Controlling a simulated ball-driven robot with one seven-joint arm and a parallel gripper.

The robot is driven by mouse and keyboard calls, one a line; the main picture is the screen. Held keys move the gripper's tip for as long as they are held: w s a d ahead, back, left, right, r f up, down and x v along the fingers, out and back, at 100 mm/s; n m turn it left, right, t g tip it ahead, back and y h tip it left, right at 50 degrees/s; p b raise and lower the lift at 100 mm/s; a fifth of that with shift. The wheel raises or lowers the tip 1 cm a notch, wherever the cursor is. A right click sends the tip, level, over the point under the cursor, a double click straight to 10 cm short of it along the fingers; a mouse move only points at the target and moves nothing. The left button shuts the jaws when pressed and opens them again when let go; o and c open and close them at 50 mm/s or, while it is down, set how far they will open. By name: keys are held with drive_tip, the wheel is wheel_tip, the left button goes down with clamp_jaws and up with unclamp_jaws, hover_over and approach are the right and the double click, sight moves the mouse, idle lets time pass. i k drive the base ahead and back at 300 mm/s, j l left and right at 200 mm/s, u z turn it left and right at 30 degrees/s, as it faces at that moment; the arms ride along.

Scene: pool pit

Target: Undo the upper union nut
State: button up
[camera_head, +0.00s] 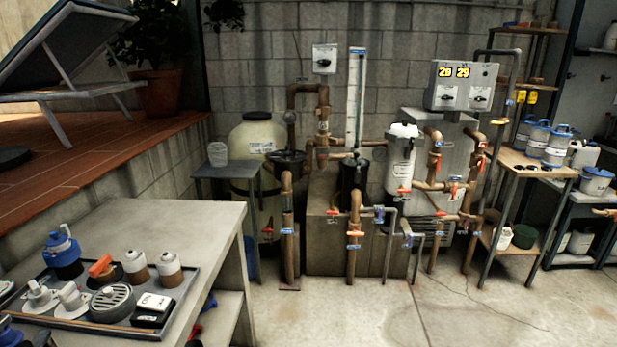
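Brown pipes with several fittings run along the back wall, and the upper union nut cannot be singled out with certainty at this size. One pipe loop (323,105) rises beside the cream filter tank (257,135) and carries a collar-like fitting partway down its right leg. Other upright pipes (353,235) stand in front, with orange-red handles and blue-white tags. A white canister (400,160) sits between the pipes on the right. My gripper is not in view.
A grey bench (215,222) at the left front bears a tray (190,285) of pump and valve parts. A wooden-topped table (535,168) with tubs stands at the right. The concrete floor (350,315) in front of the pipes is open.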

sight(319, 111)
drive_tip(key=i, duration=1.9)
